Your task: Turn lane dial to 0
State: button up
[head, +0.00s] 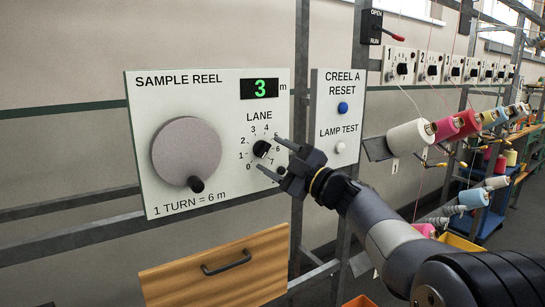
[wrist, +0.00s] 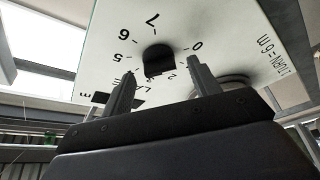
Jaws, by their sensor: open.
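The lane dial (head: 262,149) is a small black knob on the white sample reel panel (head: 225,107), ringed by numbers from 0 at lower left up to 7 at right. I cannot tell clearly which number it points at. My gripper (head: 269,157) is open in front of the panel, just right of the dial. In the wrist view the dial (wrist: 158,60) shows beyond and between the two fingertips of my gripper (wrist: 162,74), with nothing held. Whether the fingers touch the dial cannot be told.
A large grey reel wheel (head: 186,150) with a black crank knob sits left on the panel. A green display (head: 260,88) reads 3 m. The creel reset panel (head: 338,115) is right of it. A wooden drawer (head: 215,268) is below. Yarn cones (head: 411,137) stick out at right.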

jog(key=b+v, duration=0.1)
jog(key=v, duration=0.8)
jog(key=shift+s+d, duration=0.25)
jog(key=shift+w+a, duration=0.1)
jog(key=p+x, duration=0.1)
jog(key=x, duration=0.9)
jog(key=shift+w+a, duration=0.2)
jog(key=shift+d, duration=0.1)
